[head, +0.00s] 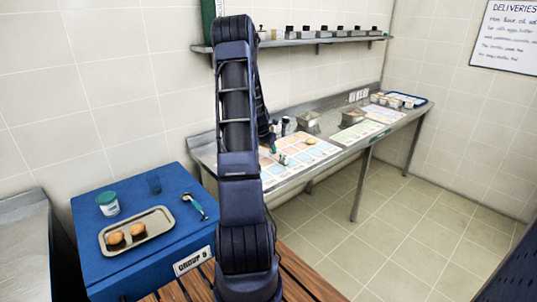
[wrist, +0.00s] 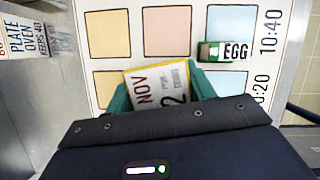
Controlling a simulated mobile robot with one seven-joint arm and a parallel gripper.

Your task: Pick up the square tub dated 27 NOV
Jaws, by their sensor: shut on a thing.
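In the wrist view my gripper (wrist: 161,84) has its teal fingers shut on a tub (wrist: 150,82) with a yellow-edged white label. The label reads NOV, with a 2 partly showing; the rest of the date is hidden by the gripper body. The tub sits between the fingers over a chart of coloured squares. I cannot tell whether it touches the chart. In the head view my arm hides most of the gripper and the tub.
A green-and-white item marked EGG (wrist: 224,51) lies right of the tub on the chart (wrist: 182,13). The steel counter (head: 345,148) holds metal containers and a far tray (head: 424,101). A blue box (head: 85,230) bears a food tray.

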